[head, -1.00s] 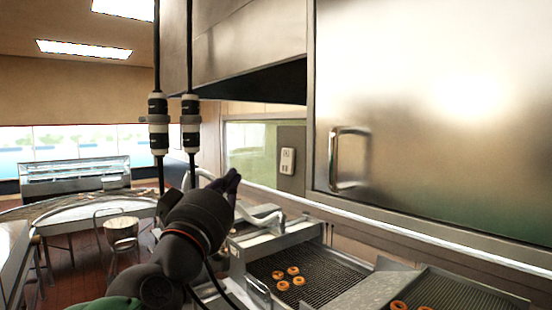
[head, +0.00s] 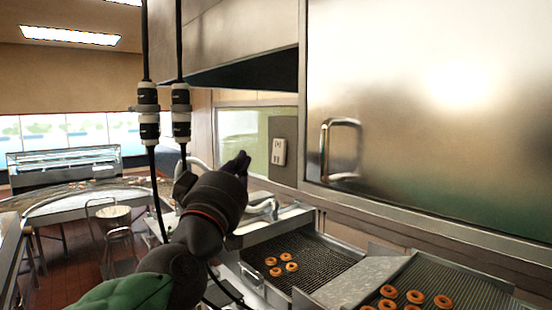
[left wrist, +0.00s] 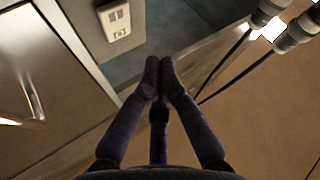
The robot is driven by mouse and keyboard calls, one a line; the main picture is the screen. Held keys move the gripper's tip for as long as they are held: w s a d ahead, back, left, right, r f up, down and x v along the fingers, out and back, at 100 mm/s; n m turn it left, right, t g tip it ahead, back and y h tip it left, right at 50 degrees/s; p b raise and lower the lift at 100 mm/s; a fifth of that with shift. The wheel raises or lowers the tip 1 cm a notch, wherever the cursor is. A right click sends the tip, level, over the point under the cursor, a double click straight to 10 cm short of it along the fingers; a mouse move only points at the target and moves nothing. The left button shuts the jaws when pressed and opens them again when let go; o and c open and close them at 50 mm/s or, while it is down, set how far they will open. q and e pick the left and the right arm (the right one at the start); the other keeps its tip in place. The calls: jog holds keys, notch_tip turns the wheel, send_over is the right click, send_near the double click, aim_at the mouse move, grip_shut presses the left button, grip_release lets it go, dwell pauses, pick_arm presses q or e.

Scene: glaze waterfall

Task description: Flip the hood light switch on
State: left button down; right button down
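The hood light switch (head: 279,152) is a pale plate on a grey panel, beside the window and below the steel hood. It also shows at the top of the left wrist view (left wrist: 116,21). My left gripper (head: 241,162) is just left of the switch in the head view, fingers pointing up. The rocker's position is too small to tell. My right gripper is out of view.
A large steel door with a handle (head: 326,150) stands right of the switch. Two black cables with connectors (head: 148,112) hang left of my gripper. Below are wire racks with several doughnuts (head: 282,265).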

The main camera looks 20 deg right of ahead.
aim_at(272, 154)
pick_arm(q)
jog(key=shift+w+d+f+p, duration=0.1)
jog(key=shift+w+d+p, duration=0.15)
jog(key=shift+d, duration=0.5)
jog(key=shift+w+d+f+p, duration=0.1)
jog(key=shift+w+d, duration=0.2)
jog(key=shift+d, duration=0.45)
jog(key=shift+w+d+f+p, duration=0.1)
jog(key=shift+w+d+p, duration=0.15)
jog(key=shift+d, duration=0.5)
jog(key=shift+d, duration=0.1)
jog(key=shift+w+d, duration=0.15)
jog(key=shift+d, duration=0.15)
jog(key=shift+w+d, duration=0.1)
jog(key=shift+d, duration=0.2)
dwell(0.5)
jog(key=shift+a, duration=0.15)
jog(key=shift+s+a, duration=0.25)
jog(key=shift+a, duration=0.4)
jog(key=shift+s+a+r+b, duration=0.1)
jog(key=shift+s+a+b, duration=0.2)
jog(key=shift+a, duration=0.5)
jog(key=shift+s+a+r+b, duration=0.15)
jog(key=shift+s+a, duration=0.1)
jog(key=shift+a, duration=0.5)
jog(key=shift+s+a+r+b, duration=0.1)
jog(key=shift+s+a+b, duration=0.2)
jog(key=shift+a, duration=0.5)
